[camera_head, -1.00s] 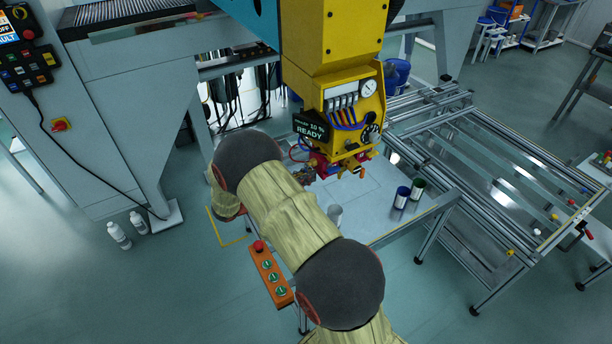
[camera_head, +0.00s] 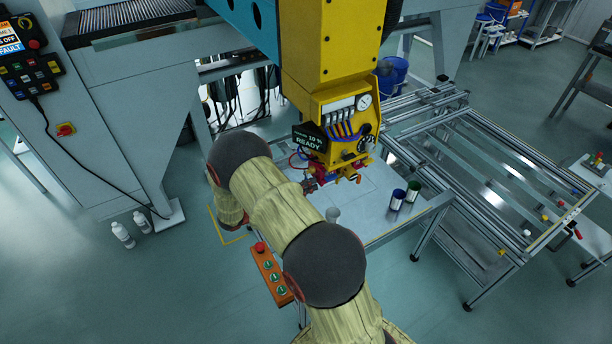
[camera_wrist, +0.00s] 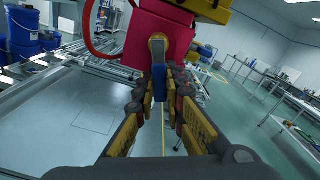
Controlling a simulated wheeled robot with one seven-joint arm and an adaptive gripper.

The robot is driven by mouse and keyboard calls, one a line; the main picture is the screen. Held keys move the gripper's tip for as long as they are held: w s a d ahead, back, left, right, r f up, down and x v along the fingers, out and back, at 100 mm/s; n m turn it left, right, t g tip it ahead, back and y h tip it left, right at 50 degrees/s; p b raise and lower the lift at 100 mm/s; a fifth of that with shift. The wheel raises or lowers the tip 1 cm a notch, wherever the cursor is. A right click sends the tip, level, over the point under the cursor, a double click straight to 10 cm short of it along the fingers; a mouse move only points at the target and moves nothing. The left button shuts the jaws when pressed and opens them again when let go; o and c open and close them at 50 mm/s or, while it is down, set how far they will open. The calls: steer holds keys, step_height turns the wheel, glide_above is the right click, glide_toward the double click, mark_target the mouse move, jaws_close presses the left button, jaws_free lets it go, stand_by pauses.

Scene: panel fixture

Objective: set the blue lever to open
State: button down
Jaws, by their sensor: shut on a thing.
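The blue lever (camera_wrist: 158,84) hangs down from a brass-coloured pivot (camera_wrist: 158,45) on a red valve block (camera_wrist: 150,22) in the wrist view. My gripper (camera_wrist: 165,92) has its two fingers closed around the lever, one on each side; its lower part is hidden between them. In the head view my gripper (camera_head: 311,184) is small, under the yellow machine head (camera_head: 338,110), and my arm partly covers the area. The lever cannot be made out clearly there. A display (camera_head: 308,139) on the machine reads READY.
A metal frame (camera_head: 480,160) extends to the right. Bottles (camera_head: 122,235) stand on the floor.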

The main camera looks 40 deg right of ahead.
mark_target(320, 180)
steer(key=n+p, duration=0.1)
steer(key=s+r+n+p, duration=0.1)
steer(key=n+p, duration=0.2)
steer(key=p, duration=0.1)
steer(key=shift+s+a+r+n, duration=0.2)
steer(key=shift+r+n, duration=0.05)
steer(key=shift+n, duration=0.05)
steer(key=n+p, duration=0.2)
steer(key=shift+s+r+n+p, duration=0.3)
steer(key=shift+r+n+p, duration=0.1)
steer(key=shift+s+a+r+n+p, duration=0.1)
steer(key=shift+r+n+p, duration=0.2)
steer(key=shift+n+p, duration=0.6)
steer(key=shift+s+r+n+p, duration=0.1)
steer(key=shift+r+n+p, duration=0.2)
steer(key=shift+n+p, duration=0.6)
steer(key=shift+s+a+r+n+p, duration=0.1)
steer(key=shift+r+n+p, duration=0.35)
steer(key=shift+n, duration=0.75)
steer(key=shift+f, duration=0.1)
steer(key=c, duration=1.8)
jaws_free()
steer(key=shift+c, duration=0.2)
steer(key=v, duration=1.2)
steer(key=shift+f, duration=0.1)
